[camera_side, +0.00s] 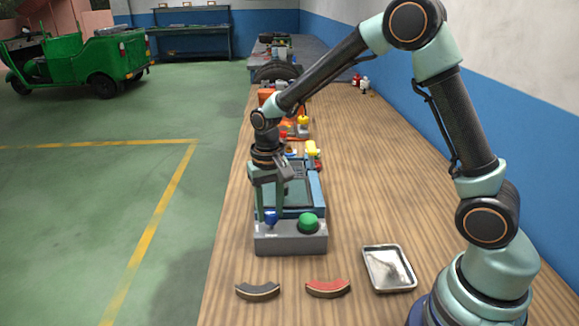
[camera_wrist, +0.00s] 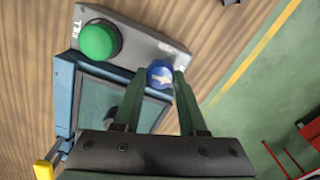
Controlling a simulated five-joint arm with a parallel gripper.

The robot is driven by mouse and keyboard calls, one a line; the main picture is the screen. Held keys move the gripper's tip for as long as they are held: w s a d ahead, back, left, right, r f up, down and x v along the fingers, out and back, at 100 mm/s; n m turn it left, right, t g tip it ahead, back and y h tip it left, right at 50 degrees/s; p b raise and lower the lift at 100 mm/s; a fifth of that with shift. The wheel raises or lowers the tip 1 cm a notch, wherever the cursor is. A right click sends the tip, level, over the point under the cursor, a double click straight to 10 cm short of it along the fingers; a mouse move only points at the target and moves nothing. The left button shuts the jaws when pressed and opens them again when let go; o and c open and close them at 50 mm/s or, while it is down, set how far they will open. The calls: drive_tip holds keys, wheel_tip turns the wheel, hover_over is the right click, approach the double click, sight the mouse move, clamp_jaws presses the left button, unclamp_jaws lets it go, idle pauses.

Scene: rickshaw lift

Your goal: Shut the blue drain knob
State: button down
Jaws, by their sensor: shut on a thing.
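The blue drain knob (camera_side: 271,217) sits on the left of the grey front panel (camera_side: 290,243) of a bench unit. In the wrist view the blue knob (camera_wrist: 160,74) shows a pale mark on its top. My gripper (camera_side: 268,205) reaches down to it from above. In the wrist view my gripper (camera_wrist: 156,80) has its two green fingers on either side of the knob, shut on it. A green button (camera_side: 308,223) stands to the right of the knob; it also shows in the wrist view (camera_wrist: 98,41).
A dark brake shoe (camera_side: 257,291), a red brake shoe (camera_side: 327,289) and a metal tray (camera_side: 388,268) lie in front on the wooden bench. Yellow and orange items (camera_side: 312,149) stand behind the unit. The bench right of the unit is clear.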

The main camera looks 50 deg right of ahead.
sight(270, 212)
drive_tip(key=shift+m, duration=0.6)
drive_tip(key=c, duration=0.8)
unclamp_jaws()
drive_tip(key=shift+o, duration=0.2)
drive_tip(key=shift+r, duration=0.15)
wheel_tip(270, 212, up, 12)
